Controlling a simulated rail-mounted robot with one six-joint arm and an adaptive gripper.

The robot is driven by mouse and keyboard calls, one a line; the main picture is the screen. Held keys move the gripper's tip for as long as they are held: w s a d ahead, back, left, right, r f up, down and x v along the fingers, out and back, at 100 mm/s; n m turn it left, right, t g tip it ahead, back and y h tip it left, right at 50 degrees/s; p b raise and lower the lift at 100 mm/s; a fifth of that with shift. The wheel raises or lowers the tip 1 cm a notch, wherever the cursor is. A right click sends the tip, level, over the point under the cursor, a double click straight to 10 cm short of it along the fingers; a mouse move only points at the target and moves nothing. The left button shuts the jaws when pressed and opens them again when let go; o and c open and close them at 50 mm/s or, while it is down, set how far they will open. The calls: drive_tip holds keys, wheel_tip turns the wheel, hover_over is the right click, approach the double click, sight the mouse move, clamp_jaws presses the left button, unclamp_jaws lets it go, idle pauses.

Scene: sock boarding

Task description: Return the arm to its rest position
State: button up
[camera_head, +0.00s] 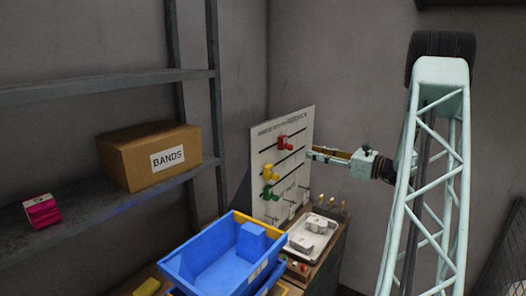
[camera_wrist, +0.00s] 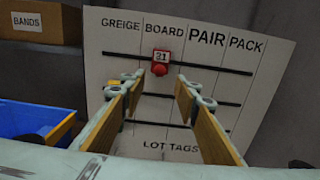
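My gripper (camera_head: 310,154) reaches out to the left in the head view, toward the upright white board (camera_head: 264,151). In the wrist view my gripper (camera_wrist: 156,93) shows two tan-padded fingers spread apart with nothing between them. A red piece (camera_head: 285,143) with a small white tag is on the board's upper rail. It also shows in the wrist view (camera_wrist: 160,66), marked "21", beyond the fingertips and apart from them. The board also shows in the wrist view (camera_wrist: 225,65), headed GREIGE, BOARD, PAIR and PACK.
Yellow (camera_head: 270,173) and green (camera_head: 267,192) pieces are lower on the board. A blue bin (camera_head: 208,275) and a pale tray (camera_head: 326,242) with grey items stand below. A BANDS box (camera_head: 133,165) and a pink item (camera_head: 42,210) sit on the shelf at left.

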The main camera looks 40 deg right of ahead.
idle(0.3)
drive_tip(key=w+a+r+n+g+y, duration=0.2)
drive_tip(key=w+a+n+y, duration=0.15)
drive_tip(key=a, duration=0.95)
drive_tip(key=s+a+r+n+g+y+b, duration=0.15)
drive_tip(key=a+n+g, duration=0.35)
drive_tip(key=a, duration=1.4)
drive_tip(key=s+a+r+n+g+b, duration=0.1)
drive_tip(key=s+a+n+g+b, duration=0.2)
drive_tip(key=a, duration=1.5)
drive_tip(key=s+a+f+n+g+h+b, duration=0.1)
drive_tip(key=s+a+n+g+h, duration=0.15)
drive_tip(key=s+a+n, duration=0.45)
drive_tip(key=s+a+f+n+g+h+b, duration=0.1)
drive_tip(key=s+a+f+n+g+h, duration=0.15)
drive_tip(key=s+a, duration=0.9)
drive_tip(key=s+d+n+h, duration=0.2)
drive_tip(key=s+n, duration=0.4)
drive_tip(key=s, duration=0.2)
drive_tip(key=s+d+n+t+h+b, duration=0.1)
drive_tip(key=s+d+n+h, duration=0.1)
drive_tip(key=s+n, duration=0.4)
drive_tip(key=shift+s+d+f+t, duration=0.4)
drive_tip(key=shift+s+d, duration=0.3)
drive_tip(key=shift+s, duration=0.55)
